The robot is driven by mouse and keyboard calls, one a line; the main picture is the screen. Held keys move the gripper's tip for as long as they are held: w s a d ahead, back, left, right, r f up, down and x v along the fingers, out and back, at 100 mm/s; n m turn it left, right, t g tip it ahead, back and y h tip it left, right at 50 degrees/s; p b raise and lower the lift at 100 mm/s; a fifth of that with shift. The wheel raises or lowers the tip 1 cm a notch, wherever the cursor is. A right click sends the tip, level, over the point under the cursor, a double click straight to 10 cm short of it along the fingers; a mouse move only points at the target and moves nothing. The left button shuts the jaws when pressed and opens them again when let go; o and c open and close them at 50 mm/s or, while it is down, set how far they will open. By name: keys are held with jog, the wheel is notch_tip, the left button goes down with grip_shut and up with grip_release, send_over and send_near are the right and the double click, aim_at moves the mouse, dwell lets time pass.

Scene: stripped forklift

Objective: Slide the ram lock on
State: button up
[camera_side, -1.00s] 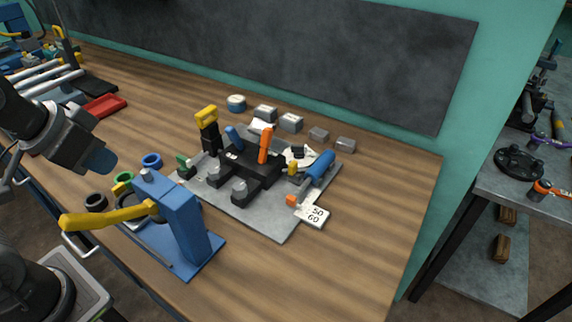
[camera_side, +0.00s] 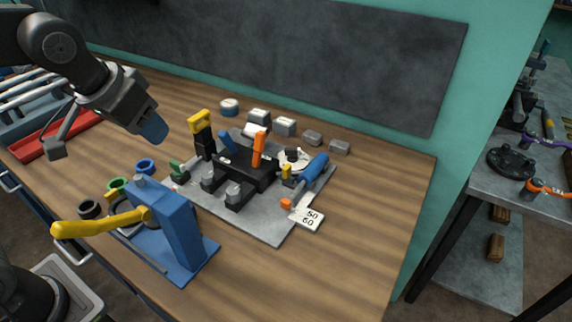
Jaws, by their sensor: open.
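The stripped forklift model stands on a grey baseplate (camera_side: 262,228) in the middle of the bench. It has a black chassis (camera_side: 250,172), an upright orange lever (camera_side: 259,148) and a black mast part with a yellow top (camera_side: 203,132). A blue cylinder (camera_side: 314,168) lies tilted at its right side, with a small yellow piece (camera_side: 286,172) and an orange piece (camera_side: 286,203) near it. I cannot tell which piece is the ram lock. My gripper (camera_side: 150,122), with a blue tip, hangs left of the model, apart from it. It is open; nothing shows in it.
A blue press with a yellow handle (camera_side: 100,222) stands at the front left, beside several coloured rings (camera_side: 117,185). Grey blocks (camera_side: 285,127) line the back. A white card marked 50 and 60 (camera_side: 308,217) lies at the plate's right corner. The bench's right part is clear.

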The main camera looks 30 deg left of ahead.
jog(key=w+d+f, duration=0.2)
jog(key=w+d, duration=0.4)
jog(key=w, duration=0.4)
send_near(287, 166)
jog(key=shift+g, duration=0.4)
jog(key=x, duration=0.9)
jog(key=shift+w+r, duration=0.1)
jog(key=shift+w, duration=0.2)
grip_shut()
